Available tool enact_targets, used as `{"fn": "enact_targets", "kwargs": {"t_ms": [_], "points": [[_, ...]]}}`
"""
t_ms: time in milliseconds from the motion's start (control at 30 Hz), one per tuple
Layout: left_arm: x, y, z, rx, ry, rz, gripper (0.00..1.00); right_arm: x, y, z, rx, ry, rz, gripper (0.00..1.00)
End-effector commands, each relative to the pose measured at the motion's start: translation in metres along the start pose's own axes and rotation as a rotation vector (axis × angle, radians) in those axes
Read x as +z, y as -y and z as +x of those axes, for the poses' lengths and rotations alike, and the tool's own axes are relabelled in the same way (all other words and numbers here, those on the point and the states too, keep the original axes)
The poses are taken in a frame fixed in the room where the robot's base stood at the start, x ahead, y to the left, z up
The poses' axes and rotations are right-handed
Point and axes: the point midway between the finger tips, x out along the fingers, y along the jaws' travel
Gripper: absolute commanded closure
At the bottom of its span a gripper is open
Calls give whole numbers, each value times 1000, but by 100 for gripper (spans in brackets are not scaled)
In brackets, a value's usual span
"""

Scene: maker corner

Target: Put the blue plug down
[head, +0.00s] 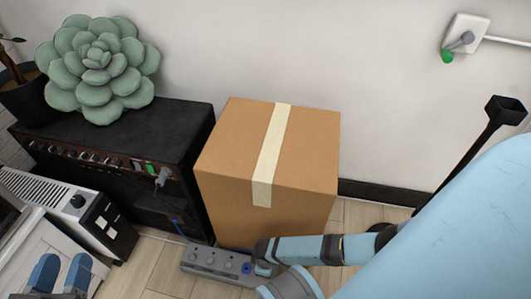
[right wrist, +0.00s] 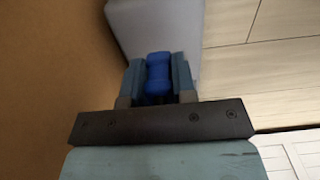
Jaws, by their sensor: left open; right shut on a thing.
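The blue plug (right wrist: 158,75) is between the two fingers of my right gripper (right wrist: 158,80) in the right wrist view; the gripper is shut on it. In the head view my right gripper (head: 262,267) is low in front of the cardboard box, at the right end of a grey power strip (head: 208,262). A small blue spot shows there; I cannot tell whether it is the plug or part of the strip. Whether the plug touches anything is hidden. My left gripper (head: 62,275) is open and empty at the lower left.
A taped cardboard box (head: 225,165) stands close behind the strip and beside my right gripper. A black amplifier (head: 180,125) with a succulent (head: 98,65) on top stands left. Some wooden floor (head: 155,255) is bare.

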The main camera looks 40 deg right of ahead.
Motion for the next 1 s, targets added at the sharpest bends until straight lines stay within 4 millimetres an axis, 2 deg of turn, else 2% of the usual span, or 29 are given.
{"fn": "enact_targets", "kwargs": {"t_ms": [100, 200, 367, 967, 1000], "points": [[5, 5, 2, -4, -37, 66, 57, 0, 1, 24, -1, 2, 0, 100], [3, 10, 5, -7, -66, 124, 57, 0, 0, 37, 0, 1, 0, 100], [-6, 12, 6, -9, -84, 147, 57, 0, 0, 35, 0, 0, 0, 100], [-4, 11, 5, -10, -90, 152, 57, 0, 0, 47, 0, 0, 0, 100], [-4, 11, 5, -10, -90, 153, 57, 0, 0, 47, 0, 0, 0, 73]]}}
